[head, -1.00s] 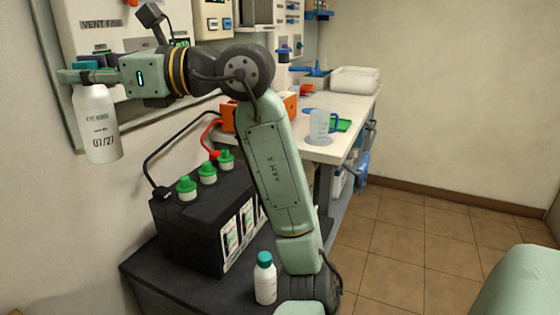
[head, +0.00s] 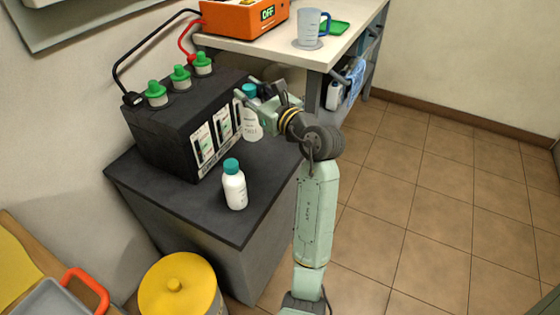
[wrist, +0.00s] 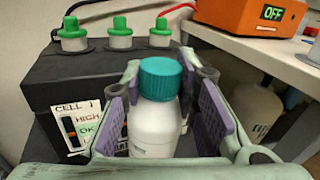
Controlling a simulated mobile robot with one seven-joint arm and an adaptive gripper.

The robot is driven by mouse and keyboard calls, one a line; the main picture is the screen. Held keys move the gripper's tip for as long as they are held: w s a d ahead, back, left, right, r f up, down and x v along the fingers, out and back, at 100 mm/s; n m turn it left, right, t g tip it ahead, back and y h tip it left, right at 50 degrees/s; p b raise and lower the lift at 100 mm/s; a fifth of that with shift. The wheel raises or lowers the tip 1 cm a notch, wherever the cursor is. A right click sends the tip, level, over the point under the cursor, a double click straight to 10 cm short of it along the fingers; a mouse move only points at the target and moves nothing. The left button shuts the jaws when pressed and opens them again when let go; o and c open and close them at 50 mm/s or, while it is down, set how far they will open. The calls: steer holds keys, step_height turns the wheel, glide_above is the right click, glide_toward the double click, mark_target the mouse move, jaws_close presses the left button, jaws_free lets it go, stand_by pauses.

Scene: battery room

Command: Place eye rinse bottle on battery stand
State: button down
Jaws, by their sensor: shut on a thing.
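The eye rinse bottle (head: 252,126) is white with a teal cap and hangs upright in my gripper (head: 258,98). My gripper is shut on it near the cap. In the wrist view the bottle (wrist: 155,118) stands between the two purple-padded fingers. It is beside the right end of the black battery, over the far right part of the dark battery stand (head: 215,212). I cannot tell whether its base touches the stand.
The black battery (head: 165,132) with green caps and cables fills the stand's back. A bench with an orange charger (head: 243,17) and a measuring jug (head: 309,30) is behind. A yellow-lidded bin (head: 178,285) stands in front. The stand's front strip is partly clear.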

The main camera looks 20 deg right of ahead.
mark_target(260, 133)
steer(key=f, duration=0.6)
steer(key=shift+s+d+f, duration=0.1)
steer(key=shift+d+f, duration=0.2)
steer(key=shift+f, duration=2.2)
steer(key=shift+f, duration=0.2)
steer(key=c, duration=1.3)
jaws_free()
steer(key=shift+r, duration=0.15)
steer(key=b+v, duration=0.2)
steer(key=v, duration=1)
steer(key=shift+a+r, duration=0.1)
